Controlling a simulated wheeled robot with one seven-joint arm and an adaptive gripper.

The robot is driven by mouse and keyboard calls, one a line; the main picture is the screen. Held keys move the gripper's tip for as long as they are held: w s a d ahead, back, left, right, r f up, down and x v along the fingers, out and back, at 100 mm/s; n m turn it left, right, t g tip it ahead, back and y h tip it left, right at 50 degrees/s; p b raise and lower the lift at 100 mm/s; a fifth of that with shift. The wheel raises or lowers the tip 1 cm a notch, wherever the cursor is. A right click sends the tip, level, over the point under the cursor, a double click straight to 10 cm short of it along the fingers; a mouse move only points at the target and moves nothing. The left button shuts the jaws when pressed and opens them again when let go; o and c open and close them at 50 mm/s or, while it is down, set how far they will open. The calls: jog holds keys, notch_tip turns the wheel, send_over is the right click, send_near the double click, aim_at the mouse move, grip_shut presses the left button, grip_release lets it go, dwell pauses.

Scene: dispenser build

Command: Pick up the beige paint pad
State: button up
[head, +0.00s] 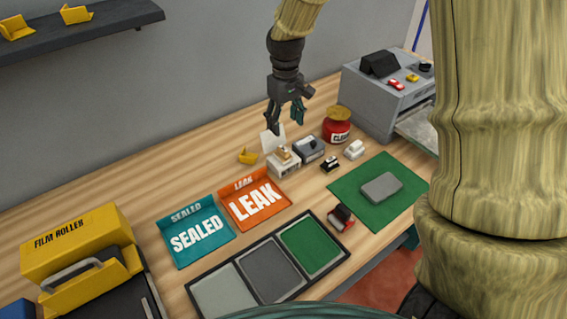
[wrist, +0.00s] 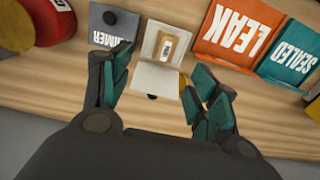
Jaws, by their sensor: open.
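The beige paint pad (wrist: 168,46) sits inside a small white box with its lid (wrist: 156,78) swung open. In the head view the pad (head: 284,156) shows as a small beige patch in the box (head: 284,167), near the middle of the table. My gripper (head: 286,124) is open and empty, pointing down above and behind the open lid. In the wrist view my gripper (wrist: 160,96) has its fingers spread to either side of the lid, with the pad beyond the fingertips. The gripper touches nothing that I can make out.
A grey box (head: 309,149) stands right beside the white box, and a red jar (head: 337,131) behind it. A small yellow piece (head: 247,154) lies to the left. Orange LEAK (head: 257,201) and teal SEALED (head: 195,237) trays are in front-left. A green mat (head: 345,190) lies right.

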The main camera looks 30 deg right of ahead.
aim_at(284, 149)
notch_tip(284, 149, down, 6)
jog(key=shift+r, duration=0.15)
jog(key=shift+s+a+f+p, duration=0.2)
jog(key=shift+f+p, duration=0.2)
jog(key=shift+f, duration=0.6)
jog(key=shift+s+a+f+p, duration=0.15)
jog(key=shift+f+p, duration=0.25)
jog(key=shift+f, duration=0.6)
jog(key=shift+w+f, duration=0.1)
jog(key=shift+f, duration=0.7)
jog(key=c, duration=1.1)
jog(key=shift+o, duration=0.2)
